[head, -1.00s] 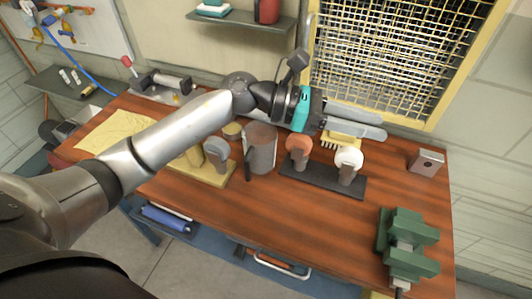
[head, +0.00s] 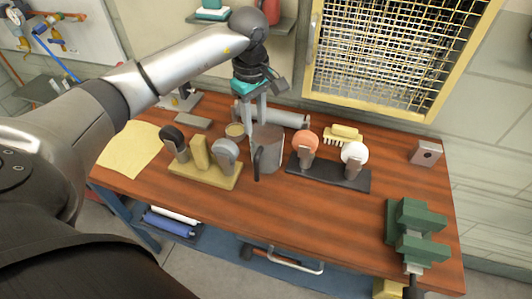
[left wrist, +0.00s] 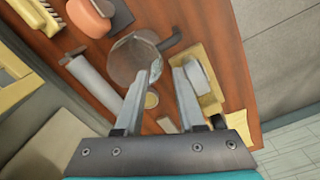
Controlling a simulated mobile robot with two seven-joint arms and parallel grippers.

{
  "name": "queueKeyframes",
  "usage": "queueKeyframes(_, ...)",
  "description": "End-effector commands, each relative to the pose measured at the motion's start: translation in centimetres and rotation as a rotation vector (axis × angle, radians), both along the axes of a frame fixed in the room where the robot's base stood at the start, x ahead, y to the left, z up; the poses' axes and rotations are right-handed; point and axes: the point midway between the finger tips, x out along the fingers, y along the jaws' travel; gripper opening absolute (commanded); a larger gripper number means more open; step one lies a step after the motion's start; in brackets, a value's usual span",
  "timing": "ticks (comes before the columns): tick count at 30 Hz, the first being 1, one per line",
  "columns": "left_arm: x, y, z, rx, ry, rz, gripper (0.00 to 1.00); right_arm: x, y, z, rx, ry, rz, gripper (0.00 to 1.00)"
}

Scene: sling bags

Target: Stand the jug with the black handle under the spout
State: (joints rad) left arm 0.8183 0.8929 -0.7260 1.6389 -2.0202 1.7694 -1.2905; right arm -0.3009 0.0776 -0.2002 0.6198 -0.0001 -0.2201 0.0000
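The grey jug (head: 268,142) stands upright on the wooden bench, its black handle (head: 257,163) toward the front edge. In the left wrist view the jug (left wrist: 128,60) shows its round rim, with the dark handle (left wrist: 172,42) to its right. My left gripper (head: 254,120) points down just behind the jug's rim in the head view. Its fingers (left wrist: 161,72) are spread, with nothing clearly between them; contact with the jug cannot be told. No spout is clearly recognisable; my arm covers part of the back left. My right gripper is not in view.
A tan stand (head: 205,180) with dark and grey-handled pieces is left of the jug. A dark stand (head: 325,178) with orange and white round pieces is right. A grey cylinder (head: 288,118) lies behind. A green vise (head: 412,232) stands front right; the bench's front middle is clear.

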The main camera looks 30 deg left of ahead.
Motion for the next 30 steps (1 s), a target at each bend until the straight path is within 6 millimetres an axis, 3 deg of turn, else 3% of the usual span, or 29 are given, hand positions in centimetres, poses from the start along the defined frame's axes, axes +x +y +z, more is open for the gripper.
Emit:
queueKeyframes(3, 0.0, -0.1, -2.7, -0.003, 0.005, 0.001, 0.38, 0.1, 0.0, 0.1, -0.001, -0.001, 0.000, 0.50)
queueKeyframes(7, 0.1, -0.1, -4.8, -0.003, 0.003, 0.001, 0.38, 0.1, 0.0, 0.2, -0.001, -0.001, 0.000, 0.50)
queueKeyframes(14, 0.2, -0.2, -6.4, -0.003, 0.001, 0.000, 0.38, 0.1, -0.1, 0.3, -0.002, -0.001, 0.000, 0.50)
queueKeyframes(24, 0.3, -0.3, -10.9, -0.004, 0.001, 0.000, 0.38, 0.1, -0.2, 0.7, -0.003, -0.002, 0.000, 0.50)
queueKeyframes(30, 0.4, -0.3, -11.2, -0.004, -0.002, 0.000, 0.38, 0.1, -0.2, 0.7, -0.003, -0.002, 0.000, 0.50)
